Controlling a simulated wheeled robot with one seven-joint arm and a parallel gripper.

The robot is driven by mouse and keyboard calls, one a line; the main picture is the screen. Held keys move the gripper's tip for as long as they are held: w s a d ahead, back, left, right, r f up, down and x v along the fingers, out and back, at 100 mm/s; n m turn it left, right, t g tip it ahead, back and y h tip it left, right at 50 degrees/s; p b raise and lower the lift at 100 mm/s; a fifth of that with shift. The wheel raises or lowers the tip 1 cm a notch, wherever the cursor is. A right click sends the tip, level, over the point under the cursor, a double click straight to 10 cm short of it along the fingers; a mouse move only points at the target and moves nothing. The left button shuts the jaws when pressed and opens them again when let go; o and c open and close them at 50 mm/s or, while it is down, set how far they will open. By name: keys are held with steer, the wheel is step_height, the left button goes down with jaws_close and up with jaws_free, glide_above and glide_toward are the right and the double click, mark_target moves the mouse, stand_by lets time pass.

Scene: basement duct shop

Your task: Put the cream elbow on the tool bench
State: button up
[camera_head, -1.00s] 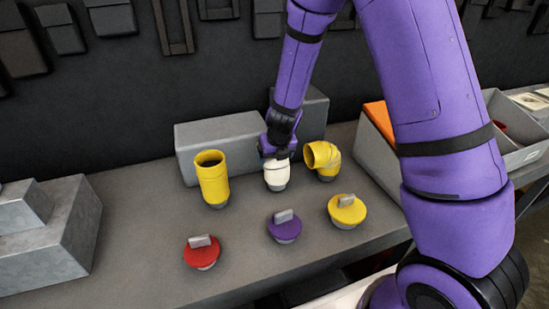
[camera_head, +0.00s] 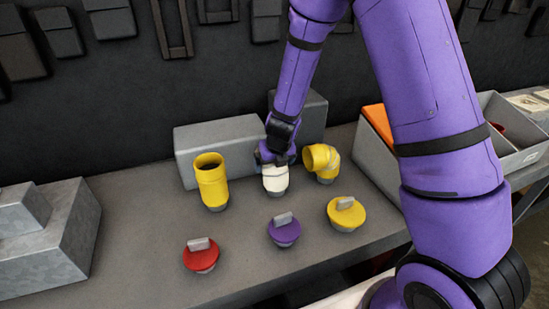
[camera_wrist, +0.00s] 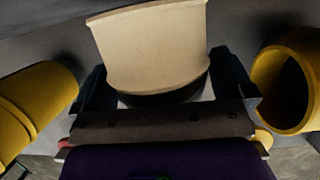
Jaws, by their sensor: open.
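The cream elbow (camera_head: 275,179) stands on a grey bench top (camera_head: 130,235), between a yellow straight pipe and a yellow elbow. It also shows in the wrist view (camera_wrist: 152,48), large and close. My gripper (camera_head: 274,160) is down at the cream elbow from above and behind. In the wrist view my gripper (camera_wrist: 168,88) has its two dark fingers apart, one on each side of the elbow's lower end. I cannot tell whether the fingers touch it. The far side of the elbow is partly hidden by my gripper. I cannot tell which surface is the tool bench.
The yellow pipe (camera_head: 211,180) and yellow elbow (camera_head: 322,162) stand close on either side. Red (camera_head: 201,256), purple (camera_head: 284,231) and yellow (camera_head: 346,213) caps are in front. Grey blocks (camera_head: 218,146) stand behind, stepped blocks (camera_head: 60,245) at left, and a bin (camera_head: 515,135) at right.

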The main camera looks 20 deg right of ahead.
steer(key=shift+r, duration=0.15)
steer(key=v, duration=1.2)
stand_by(0.6)
steer(key=s+d+r+m, duration=0.3)
steer(key=s+r+m, duration=0.7)
steer(key=m, duration=0.8)
steer(key=s+d+r+m, duration=0.3)
steer(key=s+r+m, duration=0.8)
steer(key=s+m, duration=0.6)
steer(key=shift+d+m+t, duration=0.4)
steer(key=shift+m, duration=0.1)
